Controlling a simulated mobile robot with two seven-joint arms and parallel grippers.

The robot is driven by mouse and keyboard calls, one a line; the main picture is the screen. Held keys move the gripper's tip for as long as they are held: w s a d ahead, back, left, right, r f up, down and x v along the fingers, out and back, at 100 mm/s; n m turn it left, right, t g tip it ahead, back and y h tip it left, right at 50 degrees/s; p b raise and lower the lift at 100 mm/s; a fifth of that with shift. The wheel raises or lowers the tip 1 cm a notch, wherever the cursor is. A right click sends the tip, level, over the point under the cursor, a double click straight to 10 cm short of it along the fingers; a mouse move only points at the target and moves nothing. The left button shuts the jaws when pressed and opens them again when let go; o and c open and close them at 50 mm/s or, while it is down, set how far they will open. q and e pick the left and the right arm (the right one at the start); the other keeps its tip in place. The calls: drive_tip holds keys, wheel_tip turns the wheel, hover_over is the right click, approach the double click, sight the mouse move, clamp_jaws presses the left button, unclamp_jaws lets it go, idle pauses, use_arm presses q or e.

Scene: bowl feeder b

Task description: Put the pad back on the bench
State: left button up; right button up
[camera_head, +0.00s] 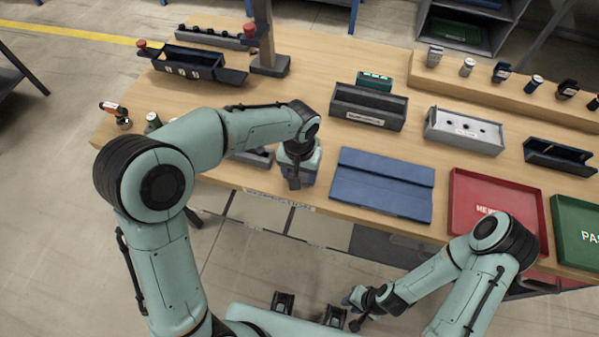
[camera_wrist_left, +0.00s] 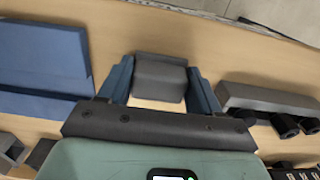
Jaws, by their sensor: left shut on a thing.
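A dark grey block (camera_wrist_left: 160,78), which I take to be the pad, sits between the two blue fingers of my left gripper (camera_wrist_left: 161,90) in the left wrist view. The gripper is shut on it. In the head view my left gripper (camera_head: 294,182) is over the front part of the wooden bench (camera_head: 300,90), left of the blue mat; the block is mostly hidden there by the wrist. I cannot tell whether the block touches the bench. My right gripper (camera_head: 351,310) is low in front of the bench, its fingers apart with nothing seen between them.
The blue mat (camera_head: 382,184) lies right of my left gripper. A red tray (camera_head: 455,215) and a green tray (camera_head: 560,240) are farther right. A dark grey bin (camera_head: 368,108) and a light grey block with holes (camera_head: 464,130) stand behind. Bare wood surrounds the mat.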

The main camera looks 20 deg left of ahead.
use_arm(q)
drive_tip(key=shift+f, duration=0.2)
drive_tip(key=shift+f, duration=0.15)
drive_tip(key=o, duration=1.2)
drive_tip(key=shift+c, duration=0.2)
use_arm(e)
drive_tip(key=shift+s+f, duration=0.1)
drive_tip(key=shift+f, duration=0.05)
use_arm(q)
drive_tip(key=shift+r, duration=0.45)
wheel_tip(320, 180, up, 12)
drive_tip(key=p, duration=0.1)
drive_tip(key=shift+f, duration=0.2)
use_arm(e)
drive_tip(key=shift+w+r, duration=0.7)
drive_tip(key=shift+r, duration=0.35)
